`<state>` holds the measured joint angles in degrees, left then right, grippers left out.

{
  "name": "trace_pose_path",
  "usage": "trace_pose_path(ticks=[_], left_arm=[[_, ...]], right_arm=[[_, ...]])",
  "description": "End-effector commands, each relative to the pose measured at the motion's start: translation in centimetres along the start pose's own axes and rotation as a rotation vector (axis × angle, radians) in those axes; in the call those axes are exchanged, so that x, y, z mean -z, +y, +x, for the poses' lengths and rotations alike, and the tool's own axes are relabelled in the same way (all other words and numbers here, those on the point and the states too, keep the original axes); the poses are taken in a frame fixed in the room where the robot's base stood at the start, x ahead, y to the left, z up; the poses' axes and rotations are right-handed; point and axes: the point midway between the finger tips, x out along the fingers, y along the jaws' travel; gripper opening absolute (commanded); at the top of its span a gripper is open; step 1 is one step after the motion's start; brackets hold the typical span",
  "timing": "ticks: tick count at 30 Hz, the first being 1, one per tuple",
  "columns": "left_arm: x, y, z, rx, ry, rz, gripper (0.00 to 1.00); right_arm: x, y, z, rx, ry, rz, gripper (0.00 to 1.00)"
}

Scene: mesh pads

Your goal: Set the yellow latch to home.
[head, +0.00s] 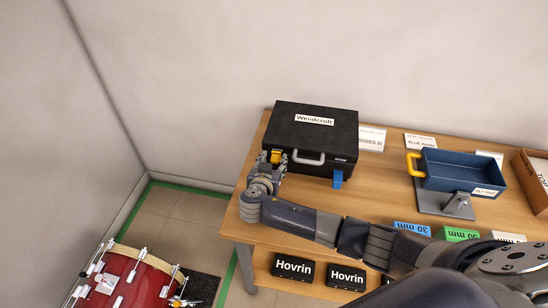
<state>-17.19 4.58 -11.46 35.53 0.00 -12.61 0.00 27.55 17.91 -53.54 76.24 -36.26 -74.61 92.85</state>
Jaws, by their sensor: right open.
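The yellow latch (275,156) is on the front of a black case labelled Wendcroft (314,126), left of the case's grey handle (308,159). A blue latch (337,178) hangs at the right of the same front face. My right gripper (271,160) is open at the yellow latch, and its fingers partly hide the latch. I cannot tell whether the fingers touch it. The latch's exact position is hard to make out. My left gripper does not show.
The case stands on a wooden table (279,197). A blue tray with a yellow handle (461,170) sits to the right on a grey stand. Blue (411,229) and green (457,234) 30 mm blocks lie near the front edge. Hovrin boxes (293,268) are on the lower shelf. A red drum (128,279) stands on the floor.

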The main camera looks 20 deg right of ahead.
Motion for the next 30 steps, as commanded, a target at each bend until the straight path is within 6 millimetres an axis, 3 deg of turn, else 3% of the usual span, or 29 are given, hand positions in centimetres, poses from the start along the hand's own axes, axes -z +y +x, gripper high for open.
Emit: trace_pose_path(ticks=[7,18,24,30], left_arm=[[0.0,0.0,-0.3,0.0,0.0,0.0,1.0],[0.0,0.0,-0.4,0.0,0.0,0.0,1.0],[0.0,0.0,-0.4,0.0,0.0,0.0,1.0],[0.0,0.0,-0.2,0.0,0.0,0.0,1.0]], right_arm=[[0.0,-0.1,2.0,0.001,-0.001,0.0,0.43],[-0.1,-0.1,2.3,0.001,-0.002,0.001,0.43],[-0.1,-0.1,2.3,0.001,-0.002,0.001,0.02],[-0.1,-0.1,2.3,0.001,-0.005,0.001,0.02]])
